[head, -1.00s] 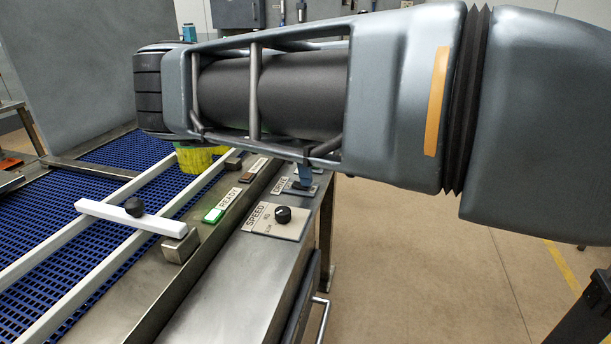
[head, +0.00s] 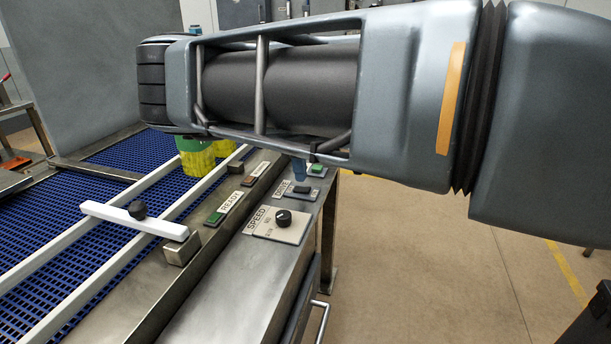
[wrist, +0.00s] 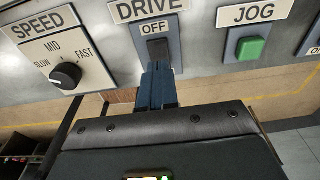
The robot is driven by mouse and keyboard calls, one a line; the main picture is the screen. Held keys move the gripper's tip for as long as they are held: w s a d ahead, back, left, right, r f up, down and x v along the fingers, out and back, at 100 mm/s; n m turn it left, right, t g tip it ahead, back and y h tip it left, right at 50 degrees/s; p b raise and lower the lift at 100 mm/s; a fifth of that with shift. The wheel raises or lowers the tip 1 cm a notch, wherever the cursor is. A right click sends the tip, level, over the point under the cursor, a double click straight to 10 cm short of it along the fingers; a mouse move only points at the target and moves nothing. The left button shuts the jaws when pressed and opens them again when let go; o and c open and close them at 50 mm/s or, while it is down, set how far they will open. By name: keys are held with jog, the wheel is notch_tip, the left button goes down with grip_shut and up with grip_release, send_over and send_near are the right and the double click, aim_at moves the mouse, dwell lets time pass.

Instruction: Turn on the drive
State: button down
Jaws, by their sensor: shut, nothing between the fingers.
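The drive switch (head: 302,190) is a dark rocker on a grey-blue plate on the metal control panel. In the wrist view the dark rocker (wrist: 158,48) sits under the DRIVE label, with the word OFF above it. My gripper (wrist: 158,70) is shut and empty, its blue fingers together just below the rocker in that view. The fingertips overlap the lower part of the switch plate, and I cannot tell whether they touch it. In the head view my gripper (head: 299,170) shows as a small blue tip above the switch, mostly hidden behind my arm.
A SPEED knob (head: 283,216) and a green JOG button (wrist: 250,48) flank the switch. The READY lamp (head: 215,218) is dark green. A blue conveyor (head: 45,215) with white rails lies left, a green and yellow object (head: 196,157) on it.

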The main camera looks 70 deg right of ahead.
aim_at(295, 188)
notch_tip(295, 188, up, 12)
jog(key=w+b, duration=0.1)
jog(key=shift+w+f+b, duration=0.2)
jog(key=shift+b, duration=0.15)
jog(key=shift+a, duration=0.1)
